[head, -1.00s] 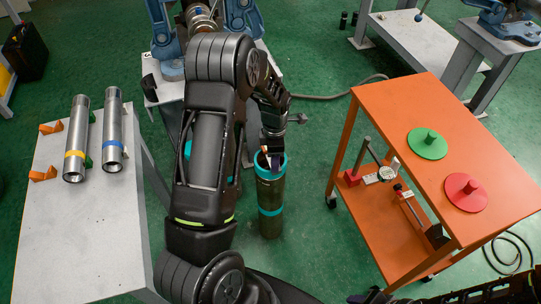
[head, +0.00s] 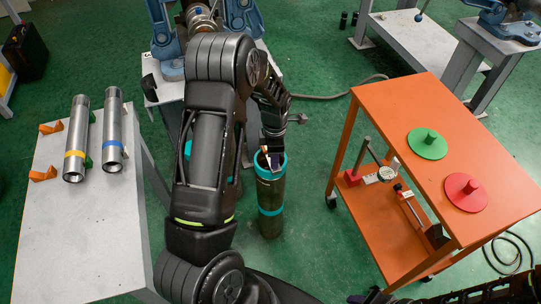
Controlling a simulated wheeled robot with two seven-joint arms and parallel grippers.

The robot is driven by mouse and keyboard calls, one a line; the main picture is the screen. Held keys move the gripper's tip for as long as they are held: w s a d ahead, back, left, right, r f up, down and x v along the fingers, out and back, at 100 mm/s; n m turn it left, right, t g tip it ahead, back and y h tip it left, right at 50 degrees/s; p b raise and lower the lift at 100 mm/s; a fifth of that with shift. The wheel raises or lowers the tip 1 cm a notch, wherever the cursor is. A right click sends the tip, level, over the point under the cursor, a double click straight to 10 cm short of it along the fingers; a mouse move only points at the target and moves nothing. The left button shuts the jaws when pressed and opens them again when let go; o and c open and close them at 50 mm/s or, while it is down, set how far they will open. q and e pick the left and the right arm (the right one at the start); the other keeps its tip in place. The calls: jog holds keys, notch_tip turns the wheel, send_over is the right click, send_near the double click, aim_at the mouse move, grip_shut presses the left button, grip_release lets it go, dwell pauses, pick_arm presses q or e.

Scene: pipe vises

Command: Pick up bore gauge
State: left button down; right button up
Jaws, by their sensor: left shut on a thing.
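My left gripper (head: 272,158) is at the mouth of an upright dark tube with teal bands (head: 270,196). It is shut on a slim, pale and orange-tipped thing (head: 265,155), mostly hidden by the fingers and the tube's rim. I cannot tell whether this is the bore gauge. A round dial gauge (head: 386,173) lies on the lower shelf of the orange cart, beside a rod with a red block. My right arm shows at the bottom right edge; its gripper (head: 372,297) is cut off and unclear.
The orange cart (head: 470,135) carries a green disc (head: 427,144) and a red disc (head: 466,192). Two steel pipes (head: 76,140) lie on the grey table (head: 85,240) at left. A blue vise (head: 240,17) stands behind my arm. Green floor is clear between tube and cart.

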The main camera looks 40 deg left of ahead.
pick_arm(q)
jog(key=shift+r, duration=0.1)
dwell(0.7)
notch_tip(320, 180, up, 10)
dwell(0.5)
dwell(0.5)
